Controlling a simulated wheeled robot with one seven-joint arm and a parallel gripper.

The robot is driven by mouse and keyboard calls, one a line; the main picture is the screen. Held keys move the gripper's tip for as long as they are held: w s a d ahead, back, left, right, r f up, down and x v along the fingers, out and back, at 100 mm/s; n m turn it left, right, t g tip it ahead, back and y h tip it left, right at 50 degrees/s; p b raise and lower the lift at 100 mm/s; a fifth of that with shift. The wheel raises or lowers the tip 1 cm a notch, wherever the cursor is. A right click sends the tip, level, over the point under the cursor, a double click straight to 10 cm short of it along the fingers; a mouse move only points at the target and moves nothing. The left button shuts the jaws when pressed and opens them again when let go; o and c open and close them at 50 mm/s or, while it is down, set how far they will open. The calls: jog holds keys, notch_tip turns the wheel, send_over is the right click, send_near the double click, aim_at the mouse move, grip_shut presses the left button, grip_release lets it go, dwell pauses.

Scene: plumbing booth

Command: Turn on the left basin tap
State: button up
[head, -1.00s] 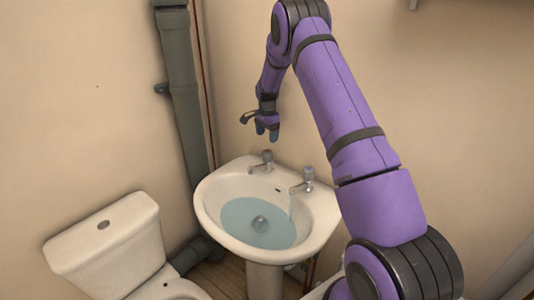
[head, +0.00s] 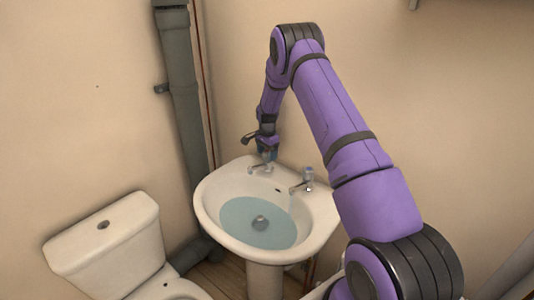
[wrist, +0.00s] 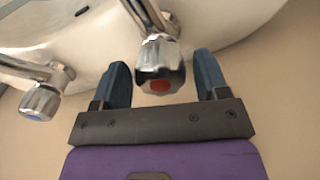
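The left basin tap (head: 257,168) is chrome and stands at the back left of the white basin (head: 211,200). In the wrist view its handle (wrist: 160,62) carries a red mark. My gripper (head: 266,155) is above this tap, pointing down. In the wrist view my gripper (wrist: 163,78) is open, with one blue finger on each side of the handle. A gap shows between the handle and each finger. In the head view the gripper hides the top of this tap.
The right tap (head: 308,178), blue-marked in the wrist view (wrist: 40,103), stands apart from my gripper. Water (head: 250,225) lies in the basin. A toilet (head: 110,245) is at left, a grey pipe (head: 183,100) behind. Walls stand close behind the basin.

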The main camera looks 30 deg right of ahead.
jog(key=c, duration=0.7)
jog(key=shift+o, duration=0.2)
jog(key=shift+n, duration=0.4)
jog(key=n, duration=0.9)
jog(key=shift+s+d, duration=0.1)
jog(key=n, duration=0.6)
jog(key=shift+n, duration=0.3)
jog(key=n, duration=0.6)
jog(key=shift+d+n, duration=0.1)
jog(key=shift+n, duration=0.2)
